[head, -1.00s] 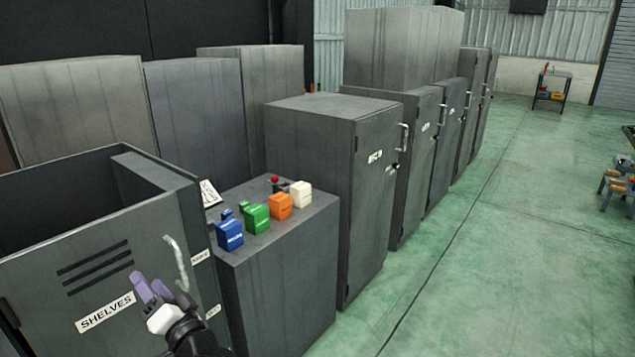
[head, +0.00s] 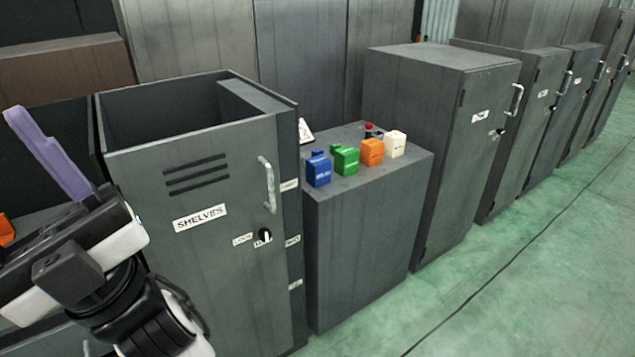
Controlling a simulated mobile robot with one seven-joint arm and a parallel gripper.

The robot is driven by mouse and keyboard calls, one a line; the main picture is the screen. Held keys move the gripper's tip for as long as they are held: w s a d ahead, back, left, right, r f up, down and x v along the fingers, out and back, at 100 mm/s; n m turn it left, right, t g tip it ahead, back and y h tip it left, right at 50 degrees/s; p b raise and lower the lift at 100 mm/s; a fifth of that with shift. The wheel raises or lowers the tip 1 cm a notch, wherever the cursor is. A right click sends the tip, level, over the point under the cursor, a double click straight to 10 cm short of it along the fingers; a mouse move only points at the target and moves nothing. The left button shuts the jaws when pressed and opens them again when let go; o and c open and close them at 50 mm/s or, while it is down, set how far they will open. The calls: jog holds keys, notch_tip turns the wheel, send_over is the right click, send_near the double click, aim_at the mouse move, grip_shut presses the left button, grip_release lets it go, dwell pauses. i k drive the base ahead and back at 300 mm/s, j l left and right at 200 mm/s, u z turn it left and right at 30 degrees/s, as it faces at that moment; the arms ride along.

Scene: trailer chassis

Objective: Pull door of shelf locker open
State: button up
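The shelf locker (head: 215,255) is a dark grey open-topped cabinet left of centre in the head view. Its door carries a "SHELVES" label, three vent slots and a light metal handle (head: 268,186) near the right edge. A dark knob (head: 265,235) sits below the handle among small labels. The door looks closed. My gripper (head: 48,150) is at the left, large and near the camera, apart from the handle. One purple finger shows clearly; the other is not clearly visible, so its opening cannot be judged. I see nothing held in it.
A low grey cabinet (head: 365,235) right of the locker bears blue, green, orange and white containers (head: 372,152) and a red button. A closed taller locker (head: 470,170) stands beyond it, with more in a row. Green floor (head: 520,290) is free at the right.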

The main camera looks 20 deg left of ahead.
aim_at(201, 200)
jog(key=u, duration=1)
jog(key=i+l, duration=0.1)
jog(key=l, duration=0.4)
jog(key=i+l+u, duration=0.15)
jog(key=l, duration=0.3)
jog(key=k, duration=0.05)
